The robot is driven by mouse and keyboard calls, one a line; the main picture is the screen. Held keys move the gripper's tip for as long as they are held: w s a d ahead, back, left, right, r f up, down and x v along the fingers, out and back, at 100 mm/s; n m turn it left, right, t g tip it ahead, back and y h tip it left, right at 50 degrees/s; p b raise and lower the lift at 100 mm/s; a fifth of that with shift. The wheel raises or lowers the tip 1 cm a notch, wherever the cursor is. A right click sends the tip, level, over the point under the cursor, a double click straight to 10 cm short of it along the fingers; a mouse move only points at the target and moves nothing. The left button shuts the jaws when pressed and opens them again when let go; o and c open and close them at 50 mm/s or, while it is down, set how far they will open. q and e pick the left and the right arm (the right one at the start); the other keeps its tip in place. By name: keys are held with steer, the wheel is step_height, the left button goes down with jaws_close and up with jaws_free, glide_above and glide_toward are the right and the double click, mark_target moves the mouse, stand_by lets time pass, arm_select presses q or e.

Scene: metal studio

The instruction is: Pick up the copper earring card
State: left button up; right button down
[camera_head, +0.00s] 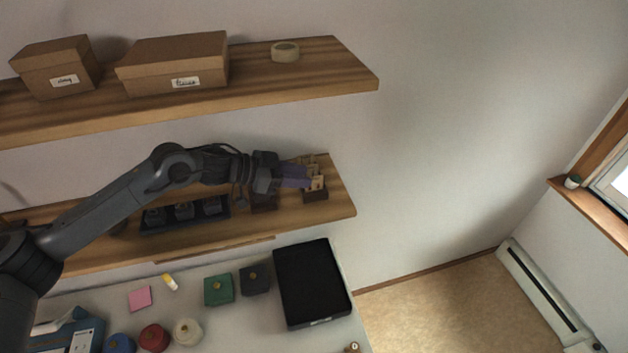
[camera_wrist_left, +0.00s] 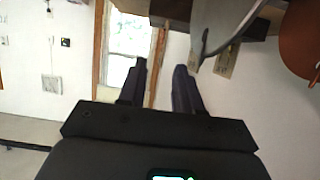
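My left gripper (camera_head: 308,178) reaches in from the left over the lower shelf, its fingers at the small wooden stand (camera_head: 315,195) with light cards (camera_head: 317,183). In the left wrist view my left gripper (camera_wrist_left: 160,66) is open, with nothing between its fingers. To the right of the fingers are pale cards (camera_wrist_left: 228,62), a large grey curved piece (camera_wrist_left: 213,25) and a copper-coloured round piece (camera_wrist_left: 300,42), cut off by the frame edge. I cannot tell which card carries the copper piece. My right gripper is not in view.
The lower shelf (camera_head: 338,200) also holds a dark tray (camera_head: 185,226) with several items, left of the stand. The upper shelf (camera_head: 330,75) with boxes is above my arm. A black tray (camera_head: 312,285) and several small items lie on the table below.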

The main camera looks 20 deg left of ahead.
arm_select(q)
steer(key=shift+x, duration=1.05)
jaws_close()
steer(key=shift+r, duration=0.1)
